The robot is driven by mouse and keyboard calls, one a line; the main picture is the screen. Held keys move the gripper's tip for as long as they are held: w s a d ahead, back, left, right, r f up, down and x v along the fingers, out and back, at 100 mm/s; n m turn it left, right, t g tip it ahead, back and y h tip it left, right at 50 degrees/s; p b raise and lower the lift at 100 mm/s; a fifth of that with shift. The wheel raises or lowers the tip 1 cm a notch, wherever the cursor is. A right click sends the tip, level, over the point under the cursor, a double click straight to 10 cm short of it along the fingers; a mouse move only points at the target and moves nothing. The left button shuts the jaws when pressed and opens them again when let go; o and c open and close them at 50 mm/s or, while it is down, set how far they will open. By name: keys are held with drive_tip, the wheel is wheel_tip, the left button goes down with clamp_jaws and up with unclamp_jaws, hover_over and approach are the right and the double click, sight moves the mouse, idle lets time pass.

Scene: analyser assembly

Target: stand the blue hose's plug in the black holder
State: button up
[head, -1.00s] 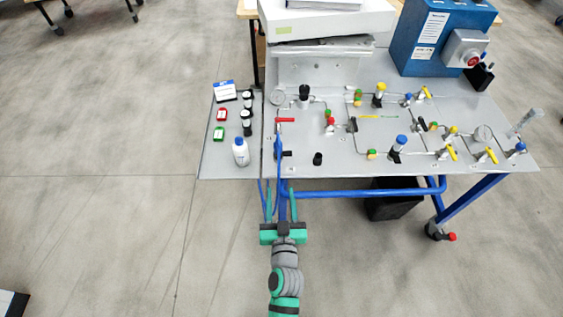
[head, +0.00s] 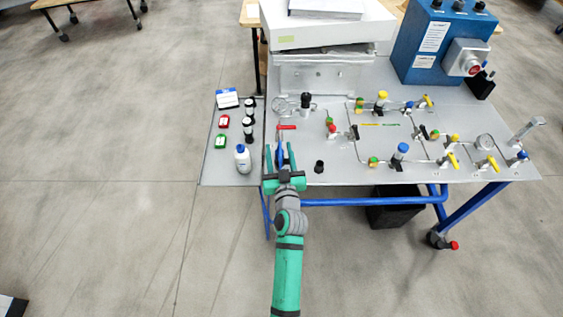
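The blue hose (head: 280,154) shows as a short blue stretch below a red handle (head: 287,127) at the table's left front. My gripper (head: 281,147) is open, with one green finger on each side of the hose. Whether a finger touches it cannot be told. The hose's plug cannot be made out; my gripper covers the lower part of the hose. A small black cylinder (head: 319,166), which looks like the black holder, stands upright near the front edge, right of my gripper. It appears empty.
A white bottle with a blue cap (head: 242,158) stands left of my gripper on the side shelf (head: 220,170), with several small items behind it. Pipes and valves (head: 400,152) fill the panel to the right. A blue box (head: 425,50) stands at the back right.

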drive_tip(key=shift+w+a, duration=0.2)
drive_tip(key=shift+w, duration=1.5)
drive_tip(key=shift+c, duration=0.4)
drive_tip(key=c, duration=1)
clamp_jaws()
drive_tip(key=shift+r, duration=0.15)
drive_tip(key=shift+r, duration=2.1)
